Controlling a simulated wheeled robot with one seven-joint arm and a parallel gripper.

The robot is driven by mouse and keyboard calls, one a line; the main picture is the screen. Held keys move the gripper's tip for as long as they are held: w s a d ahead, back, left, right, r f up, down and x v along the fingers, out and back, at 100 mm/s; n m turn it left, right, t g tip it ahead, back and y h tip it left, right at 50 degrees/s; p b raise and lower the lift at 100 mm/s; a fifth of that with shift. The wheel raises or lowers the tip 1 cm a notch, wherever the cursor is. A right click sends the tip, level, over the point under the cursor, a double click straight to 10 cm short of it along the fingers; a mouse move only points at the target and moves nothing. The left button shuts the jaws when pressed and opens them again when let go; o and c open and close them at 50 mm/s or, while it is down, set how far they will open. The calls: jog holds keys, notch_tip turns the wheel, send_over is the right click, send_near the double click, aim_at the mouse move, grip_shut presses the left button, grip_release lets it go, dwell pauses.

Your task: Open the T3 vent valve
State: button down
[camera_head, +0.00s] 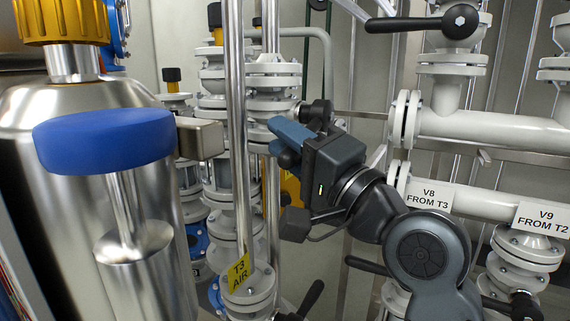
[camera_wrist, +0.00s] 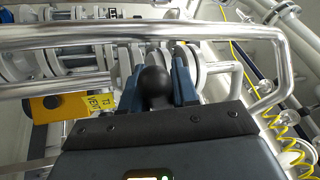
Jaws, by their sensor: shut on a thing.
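My gripper (camera_head: 284,140) reaches left among the pipes in the head view, beside the upright steel rails. In the wrist view, my gripper (camera_wrist: 156,82) has its two blue fingers on either side of a round black knob (camera_wrist: 155,90), shut on it. The knob looks like the end of a valve handle; the rest of the handle is hidden. A yellow tag (camera_wrist: 100,103), upside down and seeming to read T3 VENT, hangs just left of the fingers. The valve body is partly hidden behind the fingers and flanges.
Steel rails (camera_head: 237,130) stand close to my gripper; a bent rail (camera_wrist: 265,60) also crosses the wrist view. A tank with a blue handwheel (camera_head: 105,138) is at left. A T3 AIR tag (camera_head: 240,272) hangs below. Pipes labelled V8 (camera_head: 430,195) and V9 (camera_head: 543,219) run at right.

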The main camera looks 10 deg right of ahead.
jog(key=f+n+b, duration=0.1)
jog(key=f+n+y+b, duration=0.1)
jog(key=b, duration=0.1)
jog(key=f+n+b, duration=0.1)
jog(key=b, duration=0.1)
jog(key=shift+w+d, duration=0.25)
jog(key=shift+w, duration=0.1)
jog(key=n+y+b, duration=0.1)
jog(key=n+b, duration=0.1)
jog(key=b, duration=0.1)
jog(key=w+f+n+g+y+b, duration=0.1)
jog(key=n+b, duration=0.1)
jog(key=b, duration=0.1)
jog(key=d+n+g+y+b, duration=0.1)
jog(key=b, duration=0.2)
jog(key=shift+w+f+n, duration=0.25)
jog(key=shift+f+n, duration=0.05)
jog(key=shift+n, duration=0.1)
jog(key=shift+d+n, duration=0.1)
jog(key=shift+n, duration=0.2)
jog(key=shift+r, duration=0.1)
jog(key=c, duration=1)
grip_release()
jog(key=shift+r, duration=0.1)
jog(key=shift+o, duration=0.2)
jog(key=v, duration=0.7)
jog(key=shift+s+d+f, duration=0.15)
jog(key=shift+d+f, duration=0.1)
jog(key=shift+d, duration=0.05)
